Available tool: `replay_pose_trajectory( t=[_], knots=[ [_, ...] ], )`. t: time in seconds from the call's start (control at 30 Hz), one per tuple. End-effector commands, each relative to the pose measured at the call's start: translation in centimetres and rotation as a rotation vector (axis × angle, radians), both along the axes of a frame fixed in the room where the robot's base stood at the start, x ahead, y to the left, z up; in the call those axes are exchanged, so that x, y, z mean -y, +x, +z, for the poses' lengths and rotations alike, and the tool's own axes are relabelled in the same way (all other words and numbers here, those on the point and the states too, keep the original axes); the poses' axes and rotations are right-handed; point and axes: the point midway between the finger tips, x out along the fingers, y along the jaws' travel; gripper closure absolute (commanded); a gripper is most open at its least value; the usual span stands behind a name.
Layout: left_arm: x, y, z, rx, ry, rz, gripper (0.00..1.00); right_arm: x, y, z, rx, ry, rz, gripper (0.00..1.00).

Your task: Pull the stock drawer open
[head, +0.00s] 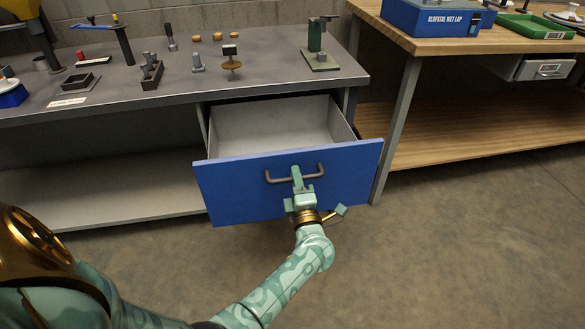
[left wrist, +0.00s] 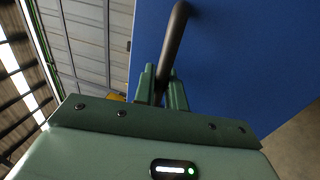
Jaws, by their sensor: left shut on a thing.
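The stock drawer (head: 240,187) has a blue front and a pale inside, and stands pulled well out from under the grey bench. Its inside looks empty where I can see it. The dark bar handle (head: 318,172) is on the middle of its front. My left gripper (head: 297,178) is at the handle and shut on it. In the left wrist view the handle (left wrist: 176,40) runs down between the two green fingers (left wrist: 161,88), with the blue drawer front (left wrist: 240,60) behind. My right gripper is not in view.
The grey bench (head: 120,100) carries several small tools and fixtures. A wooden bench (head: 455,40) stands at right with a blue box (head: 435,18), a green tray (head: 530,27) and a small grey drawer (head: 545,70). The concrete floor (head: 450,240) in front is clear.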

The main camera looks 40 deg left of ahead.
Motion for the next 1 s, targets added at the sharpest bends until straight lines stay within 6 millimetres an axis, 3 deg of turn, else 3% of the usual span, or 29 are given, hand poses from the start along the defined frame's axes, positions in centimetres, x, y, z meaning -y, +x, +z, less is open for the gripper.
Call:
replay_pose_trajectory(
  t=[0.3, 0.63, 0.7, 0.73, 1.0],
  knots=[
    [1.3, -1.1, -0.1, -0.001, 0.0, 0.0, 1.0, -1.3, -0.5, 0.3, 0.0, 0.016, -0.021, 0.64],
    [1.3, -1.1, -0.2, -0.002, -0.001, 0.0, 1.0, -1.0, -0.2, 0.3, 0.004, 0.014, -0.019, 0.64],
    [1.3, -1.1, -0.2, -0.002, -0.001, 0.0, 0.74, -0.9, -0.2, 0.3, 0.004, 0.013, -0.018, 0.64],
    [1.3, -1.1, -0.2, -0.002, -0.001, 0.0, 0.71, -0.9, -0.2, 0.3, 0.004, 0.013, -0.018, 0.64],
    [1.3, -1.1, -0.1, 0.0, 0.0, 0.0, 0.71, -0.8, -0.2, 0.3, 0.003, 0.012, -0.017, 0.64]
  ],
)
